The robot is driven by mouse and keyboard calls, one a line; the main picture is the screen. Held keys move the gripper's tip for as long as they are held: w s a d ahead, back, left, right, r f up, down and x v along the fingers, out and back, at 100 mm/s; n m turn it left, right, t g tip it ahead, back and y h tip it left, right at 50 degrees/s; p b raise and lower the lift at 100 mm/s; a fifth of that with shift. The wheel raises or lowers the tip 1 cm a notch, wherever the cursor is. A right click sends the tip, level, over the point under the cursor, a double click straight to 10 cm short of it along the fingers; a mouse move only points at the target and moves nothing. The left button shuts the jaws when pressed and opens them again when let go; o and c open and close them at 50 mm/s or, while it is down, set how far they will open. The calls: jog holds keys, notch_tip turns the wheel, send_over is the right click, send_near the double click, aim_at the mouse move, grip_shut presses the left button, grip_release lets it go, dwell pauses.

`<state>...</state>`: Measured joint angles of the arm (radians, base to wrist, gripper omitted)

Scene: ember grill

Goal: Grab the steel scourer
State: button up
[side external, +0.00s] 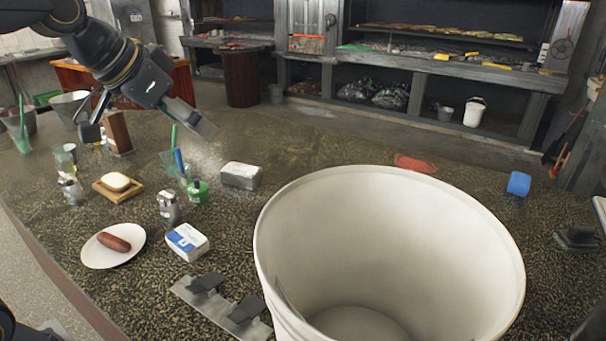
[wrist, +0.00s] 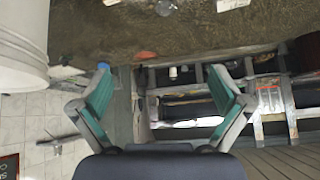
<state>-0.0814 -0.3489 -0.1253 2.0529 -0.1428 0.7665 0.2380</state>
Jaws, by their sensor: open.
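No thing in view is clearly marked as the steel scourer. A grey, rough-looking block (side external: 241,175) with a pale top lies on the speckled counter left of the big white bucket, and may be it. A pale block (wrist: 232,4) at the top edge of the wrist view may be the same thing. My gripper (side external: 148,128) is open and empty, raised over the left far part of the counter, up and left of the grey block. In the wrist view my gripper (wrist: 162,82) has both fingers spread with nothing between them.
The tall white bucket (side external: 390,215) fills the front right. Near the block stand a green pot (side external: 198,192), a shaker (side external: 168,207), a blue-and-white box (side external: 187,242) and a plate (side external: 92,254) with a sausage. A blue piece (side external: 518,184) lies right.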

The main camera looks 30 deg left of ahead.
jog(key=w+f+g+h, duration=0.1)
jog(key=w+f, duration=0.3)
jog(key=w, duration=0.5)
jog(key=w+f+h, duration=0.1)
jog(key=w+f, duration=0.3)
jog(key=w, duration=0.5)
jog(key=shift+n+g, duration=0.8)
jog(key=w+f, duration=0.2)
jog(key=f, duration=0.3)
jog(key=w+f, duration=0.2)
jog(key=f, duration=0.4)
jog(key=w+f, duration=0.3)
jog(key=f, duration=0.3)
jog(key=shift+d+f, duration=0.15)
jog(key=shift+w+x, duration=0.1)
jog(key=shift+x, duration=1.5)
jog(key=shift+w+x, duration=0.15)
jog(key=shift+x, duration=1.4)
jog(key=shift+c, duration=0.4)
jog(key=c, duration=0.9)
